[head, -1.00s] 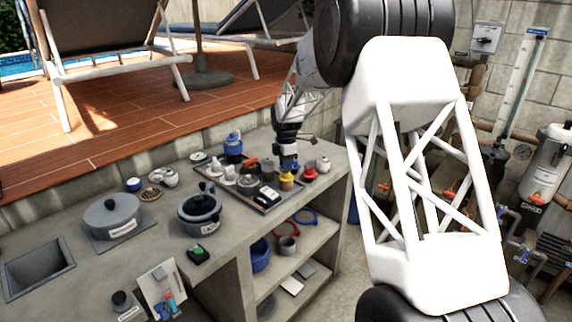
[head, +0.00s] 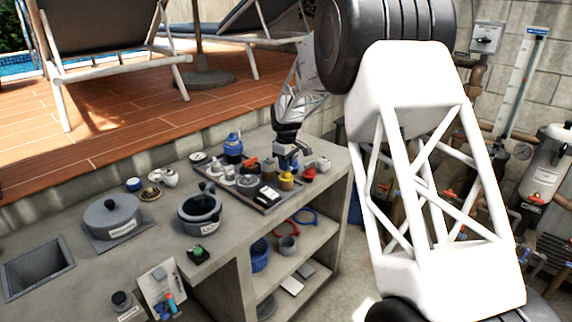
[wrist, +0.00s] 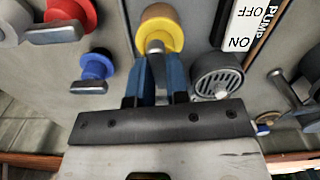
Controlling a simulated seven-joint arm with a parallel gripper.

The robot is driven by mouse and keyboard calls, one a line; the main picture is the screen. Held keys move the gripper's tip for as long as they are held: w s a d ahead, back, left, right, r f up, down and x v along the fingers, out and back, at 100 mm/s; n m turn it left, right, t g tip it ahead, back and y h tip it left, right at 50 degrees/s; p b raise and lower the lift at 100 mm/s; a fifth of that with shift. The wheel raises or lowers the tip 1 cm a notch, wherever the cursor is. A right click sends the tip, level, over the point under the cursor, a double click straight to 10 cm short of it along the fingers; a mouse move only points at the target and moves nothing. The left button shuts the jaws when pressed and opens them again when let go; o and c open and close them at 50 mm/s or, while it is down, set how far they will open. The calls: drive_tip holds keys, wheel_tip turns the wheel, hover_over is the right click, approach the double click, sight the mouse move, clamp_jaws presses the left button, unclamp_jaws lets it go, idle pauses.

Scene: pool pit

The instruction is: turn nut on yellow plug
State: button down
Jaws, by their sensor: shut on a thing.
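The yellow plug (wrist: 178,33) stands at the top middle of the wrist view, with a brownish top and a grey metal piece (wrist: 155,47) on its near side. My gripper (wrist: 157,62), with blue fingers, is shut on this grey piece, which looks like the plug's nut or its handle; I cannot tell which. The fingertips are right beside the yellow rim. In the head view the yellow plug (head: 286,183) sits on the tray, directly under my gripper (head: 287,164), which partly covers it.
A red plug (wrist: 72,12) and a blue plug (wrist: 95,67), each with a grey handle, stand to the left. A round slotted grey fitting (wrist: 217,76) and a pump ON/OFF label (wrist: 243,22) are to the right. A dark pot (head: 200,213) stands left of the tray on the counter.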

drive_tip(key=m, duration=0.4)
drive_tip(key=shift+m, duration=0.3)
drive_tip(key=m, duration=0.4)
drive_tip(key=shift+m, duration=0.3)
drive_tip(key=m, duration=0.4)
drive_tip(key=shift+m, duration=0.3)
drive_tip(key=m, duration=1.2)
drive_tip(key=shift+m, duration=0.3)
drive_tip(key=m, duration=0.8)
drive_tip(key=shift+m, duration=0.4)
